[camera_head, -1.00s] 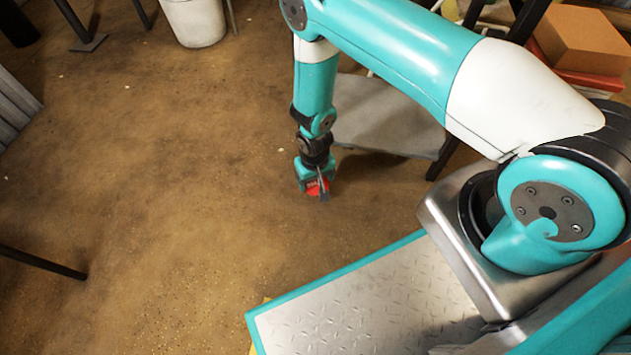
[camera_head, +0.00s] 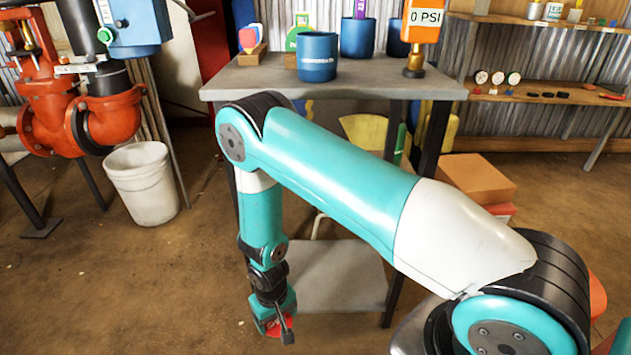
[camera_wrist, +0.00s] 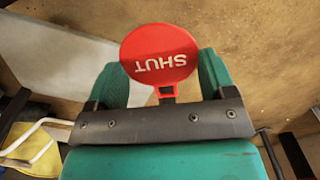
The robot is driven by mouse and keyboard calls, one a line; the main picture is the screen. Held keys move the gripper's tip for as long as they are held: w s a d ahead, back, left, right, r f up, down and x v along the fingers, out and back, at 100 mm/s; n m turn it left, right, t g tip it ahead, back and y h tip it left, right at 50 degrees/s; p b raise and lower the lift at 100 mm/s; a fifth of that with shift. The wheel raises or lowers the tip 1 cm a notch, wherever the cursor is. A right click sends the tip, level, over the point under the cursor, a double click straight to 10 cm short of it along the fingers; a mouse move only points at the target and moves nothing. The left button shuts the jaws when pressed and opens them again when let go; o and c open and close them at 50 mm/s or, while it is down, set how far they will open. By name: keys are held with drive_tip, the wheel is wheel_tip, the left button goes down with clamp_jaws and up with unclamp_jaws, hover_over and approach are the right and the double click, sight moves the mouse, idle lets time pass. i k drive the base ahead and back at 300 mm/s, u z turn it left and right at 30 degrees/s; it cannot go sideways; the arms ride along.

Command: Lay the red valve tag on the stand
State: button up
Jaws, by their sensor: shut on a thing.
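The red valve tag (camera_wrist: 160,50) is a round disc marked SHUT, upside down in the wrist view, with a short stem. My gripper (camera_wrist: 165,82) is shut on the tag, with the disc between its two teal fingers. In the head view my gripper (camera_head: 280,325) hangs low, pointing down, in front of the lower grey shelf, with a bit of the red tag (camera_head: 267,328) showing. A grey-topped stand (camera_head: 235,82) rises behind my arm, well above the gripper. My arm hides part of its front and legs.
On the stand top are blue cups (camera_head: 318,58), tags in wooden blocks (camera_head: 252,55) and an orange 0 PSI gauge (camera_head: 421,25). The stand's front strip looks clear. A white bucket (camera_head: 143,185) and red pipework (camera_head: 60,100) stand left. Boxes (camera_head: 465,178) lie right.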

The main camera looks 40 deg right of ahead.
sight(372, 78)
drive_tip(key=k, duration=0.45)
drive_tip(key=u, duration=1.75)
drive_tip(key=i, duration=0.7)
drive_tip(key=z, duration=2.9)
